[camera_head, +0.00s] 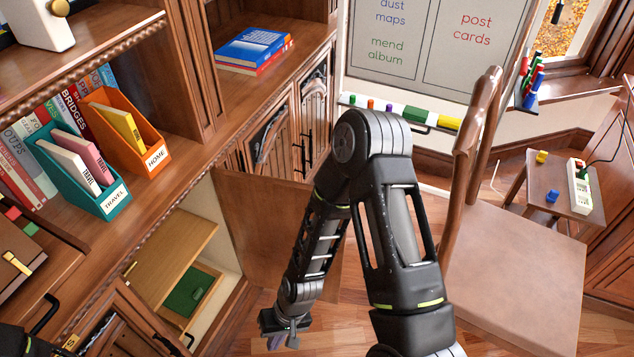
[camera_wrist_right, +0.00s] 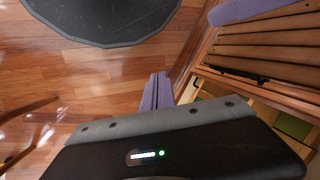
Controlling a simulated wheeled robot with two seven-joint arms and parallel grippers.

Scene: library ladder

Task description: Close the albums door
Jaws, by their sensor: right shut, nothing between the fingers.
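The open cabinet door (camera_head: 265,225) is a plain brown wooden panel in the head view, swung out from the cabinet to the left of my right arm. Its far edge is hidden behind that arm, and I see no label on it. The open compartment has a light wooden shelf (camera_head: 178,250) and a green box (camera_head: 188,292). My right gripper (camera_head: 280,338) is low over the floor, in front of the open compartment. Its purple fingers (camera_wrist_right: 157,92) are together and empty in the wrist view. My left gripper is not in view; only a dark bit of arm shows at bottom left.
A wooden chair (camera_head: 515,280) stands right of my right arm. Other cabinet doors (camera_head: 290,130) farther back are shut. Teal (camera_head: 90,180) and orange (camera_head: 130,140) file boxes stand on the counter. The wrist view shows bare floor (camera_wrist_right: 75,95) and a dark round shape (camera_wrist_right: 100,15).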

